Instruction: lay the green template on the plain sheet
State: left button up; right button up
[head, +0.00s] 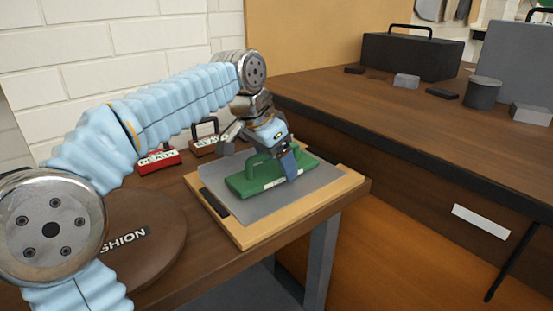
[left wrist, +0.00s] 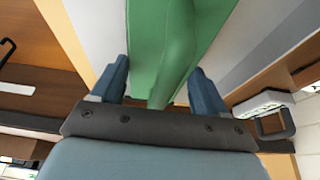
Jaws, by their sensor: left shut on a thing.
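The green template (head: 244,186) has a raised handle and a white label on its front edge. It is over the grey plain sheet (head: 258,213), which lies on a light wooden board (head: 240,238). Whether the template touches the sheet is hard to tell. My left gripper (head: 283,162) comes down from above, shut on the template's handle. In the left wrist view, the blue fingers stand on both sides of the green handle (left wrist: 165,60). My right gripper is not in view.
A higher wooden bench (head: 340,95) on the right carries a black toolbox (head: 410,57), a dark cylinder (head: 482,93) and small blocks.

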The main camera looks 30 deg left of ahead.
pick_arm(q)
jog(key=shift+f, duration=0.1)
dwell(0.7)
jog(key=o, duration=1.8)
jog(key=shift+c, duration=0.2)
notch_tip(320, 180, up, 5)
jog(key=p, duration=0.4)
jog(key=shift+f+p, duration=0.1)
jog(key=shift+p, duration=0.25)
jog(key=shift+r, duration=1.05)
